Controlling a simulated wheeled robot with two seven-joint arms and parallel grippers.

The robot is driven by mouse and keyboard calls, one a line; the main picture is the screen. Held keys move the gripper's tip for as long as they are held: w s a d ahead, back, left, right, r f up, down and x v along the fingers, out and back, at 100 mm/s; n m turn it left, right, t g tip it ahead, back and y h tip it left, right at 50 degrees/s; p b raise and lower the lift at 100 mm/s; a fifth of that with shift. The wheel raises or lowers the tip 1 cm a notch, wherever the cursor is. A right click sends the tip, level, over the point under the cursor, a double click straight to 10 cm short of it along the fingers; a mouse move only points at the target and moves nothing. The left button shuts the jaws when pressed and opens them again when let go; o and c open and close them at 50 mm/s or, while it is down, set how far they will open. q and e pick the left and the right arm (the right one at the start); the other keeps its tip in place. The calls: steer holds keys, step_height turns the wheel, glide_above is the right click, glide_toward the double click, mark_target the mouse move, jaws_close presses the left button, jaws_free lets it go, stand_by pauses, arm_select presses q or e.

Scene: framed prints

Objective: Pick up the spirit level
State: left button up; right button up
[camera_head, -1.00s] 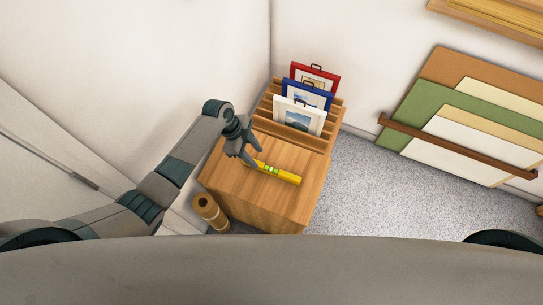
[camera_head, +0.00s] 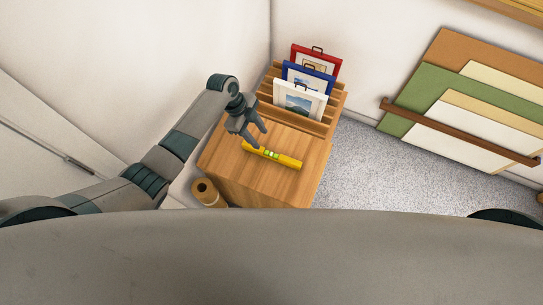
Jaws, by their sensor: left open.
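The spirit level (camera_head: 284,160) is a yellow bar with bright green vials near its left part. It lies on the wooden cabinet top (camera_head: 240,175), slanting down to the right. My left gripper (camera_head: 262,138) is open above the level's left half, with its fingers pointing down toward it. It looks empty, and I cannot tell whether the fingers touch the level. My right gripper is not in view.
A slotted wooden rack (camera_head: 328,118) behind the level holds a white frame (camera_head: 298,100), a blue frame (camera_head: 321,82) and a red frame (camera_head: 328,62). A brown roll (camera_head: 207,192) stands left of the cabinet. Boards (camera_head: 430,110) lean at the right wall.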

arm_select(q)
steer(key=b, duration=0.7)
glide_toward(271, 153)
steer(key=x, duration=0.5)
steer(key=shift+s+d, duration=0.2)
steer(key=shift+s, duration=0.15)
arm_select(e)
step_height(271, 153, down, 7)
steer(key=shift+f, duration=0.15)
arm_select(q)
steer(key=shift+f, duration=0.1)
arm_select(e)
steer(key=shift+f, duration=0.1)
arm_select(q)
steer(key=shift+d+f+b, duration=0.1)
steer(key=shift+f+b, duration=0.3)
steer(key=shift+f, duration=0.1)
steer(key=shift+d+f+b, duration=0.1)
steer(key=shift+f+b, duration=0.3)
steer(key=shift+b, duration=0.05)
steer(key=b+x, duration=0.3)
steer(key=shift+w, duration=0.15)
steer(key=shift+f, duration=0.1)
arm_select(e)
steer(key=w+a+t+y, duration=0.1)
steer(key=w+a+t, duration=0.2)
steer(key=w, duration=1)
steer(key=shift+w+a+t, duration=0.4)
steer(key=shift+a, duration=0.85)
